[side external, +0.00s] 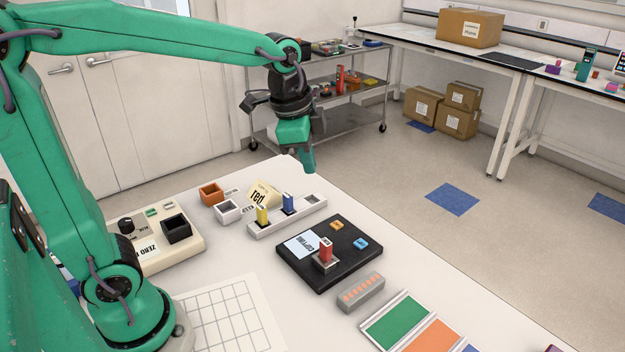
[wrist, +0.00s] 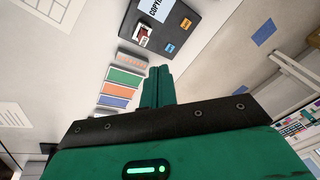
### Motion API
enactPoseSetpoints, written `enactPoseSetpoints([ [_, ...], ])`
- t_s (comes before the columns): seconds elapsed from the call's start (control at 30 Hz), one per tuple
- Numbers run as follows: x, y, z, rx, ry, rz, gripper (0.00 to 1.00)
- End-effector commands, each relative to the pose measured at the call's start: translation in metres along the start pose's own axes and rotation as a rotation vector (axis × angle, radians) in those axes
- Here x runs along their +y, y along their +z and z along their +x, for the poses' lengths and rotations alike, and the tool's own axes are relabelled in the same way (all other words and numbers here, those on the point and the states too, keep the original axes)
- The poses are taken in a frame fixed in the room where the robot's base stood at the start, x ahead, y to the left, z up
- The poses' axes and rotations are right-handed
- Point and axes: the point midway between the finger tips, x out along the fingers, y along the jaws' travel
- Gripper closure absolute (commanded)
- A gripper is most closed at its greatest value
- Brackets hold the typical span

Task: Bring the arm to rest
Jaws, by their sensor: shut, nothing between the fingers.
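My green arm reaches over the white table from the left. My gripper (side external: 309,160) hangs above the table's far edge in the side view, pointing down, clear of everything. Its fingers are together and empty; they also show in the wrist view (wrist: 158,75). A white rack (side external: 262,229) holds a yellow block (side external: 262,216) and a blue block (side external: 288,203).
A beige device with a knob (side external: 158,258), an orange box (side external: 211,193) and a white box (side external: 227,210) stand on the left. A grey strip (side external: 361,292) and a tray with green and orange panels (side external: 397,318) lie at the front right. A steel cart (side external: 340,122) stands beyond the table.

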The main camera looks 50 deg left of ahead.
Motion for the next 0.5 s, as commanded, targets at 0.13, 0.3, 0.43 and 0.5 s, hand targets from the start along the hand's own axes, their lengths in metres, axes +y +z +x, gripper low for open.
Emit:
enactPoseSetpoints([
  [0.13, 0.015, 0.023, -0.015, 0.037, -0.034, -0.150, 1.00],
  [0.3, 0.033, 0.047, -0.025, 0.081, -0.064, -0.319, 1.00],
  [0.43, 0.047, 0.066, -0.029, 0.116, -0.082, -0.449, 1.00],
  [0.5, 0.055, 0.076, -0.030, 0.138, -0.091, -0.519, 1.00],
])
